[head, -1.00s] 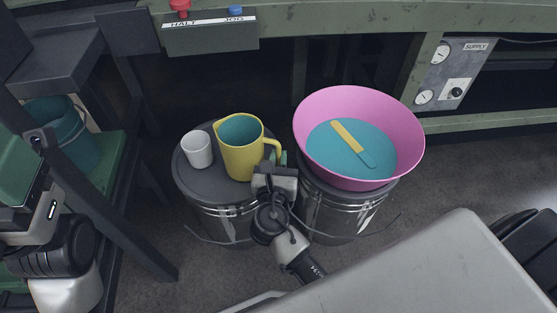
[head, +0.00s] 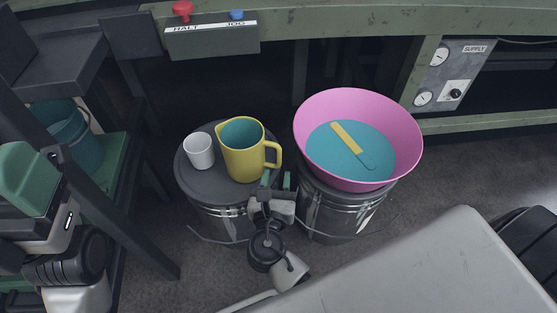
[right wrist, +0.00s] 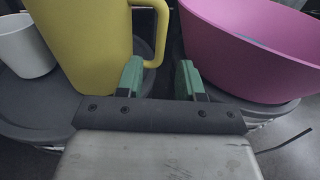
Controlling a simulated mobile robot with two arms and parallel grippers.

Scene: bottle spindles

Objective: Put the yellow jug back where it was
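The yellow jug (head: 243,160) stands upright on the dark round lid of the left metal drum (head: 219,189), its handle facing right. In the right wrist view the jug (right wrist: 82,40) fills the upper left, its top cut off. My right gripper (head: 277,180) is at the drum's front right edge, just in front of the handle. In the right wrist view its green fingers (right wrist: 160,78) are apart with nothing between them; the handle is beyond the left finger. Part of my left arm, with a green part probably of its gripper (head: 30,178), shows at the left edge; its opening is unclear.
A white cup (head: 199,151) stands left of the jug on the same lid. A pink bowl (head: 405,130) with a blue inside and a yellow-and-blue utensil (head: 348,140) sits on the right drum, close beside my right gripper. A dark post (head: 110,205) stands at left.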

